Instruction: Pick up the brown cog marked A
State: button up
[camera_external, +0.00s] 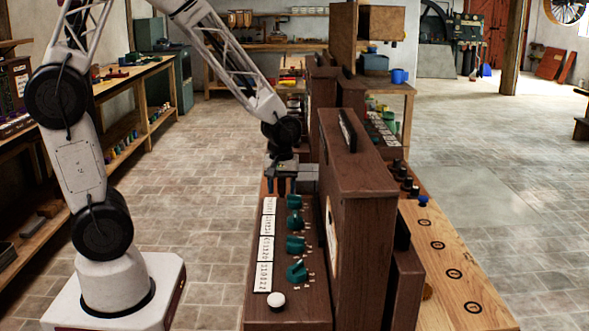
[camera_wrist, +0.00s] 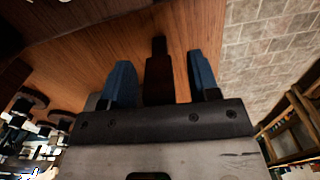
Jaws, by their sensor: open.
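I cannot make out a brown cog marked A, or any letter A, in either view. A small brown round thing (camera_external: 427,292) shows on the right bench, partly hidden behind the dark wooden case; its kind is unclear. My gripper (camera_external: 281,187) points down over the far end of the panel with green knobs, left of the tall case. In the wrist view my gripper (camera_wrist: 158,62) is open, its two blue fingers apart. A dark brown bar-like part (camera_wrist: 158,75) shows between them; I cannot tell whether it touches them.
The tall brown case (camera_external: 360,185) stands between my gripper and the right bench (camera_external: 450,250). The panel bears green knobs (camera_external: 296,244), white label plates (camera_external: 266,248) and a white knob (camera_external: 276,301). Dark round pieces (camera_external: 404,180) stand on the bench.

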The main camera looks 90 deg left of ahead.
dwell(0.4)
jog(key=c, duration=1)
jog(key=shift+r, duration=0.2)
jog(key=shift+r, duration=0.55)
notch_tip(320, 180, up, 2)
jog(key=shift+r, duration=0.1)
jog(key=s+d, duration=0.3)
jog(key=s, duration=0.4)
jog(key=s+d+r, duration=0.1)
jog(key=s+d, duration=0.3)
jog(key=s, duration=0.3)
jog(key=shift+s+r, duration=0.15)
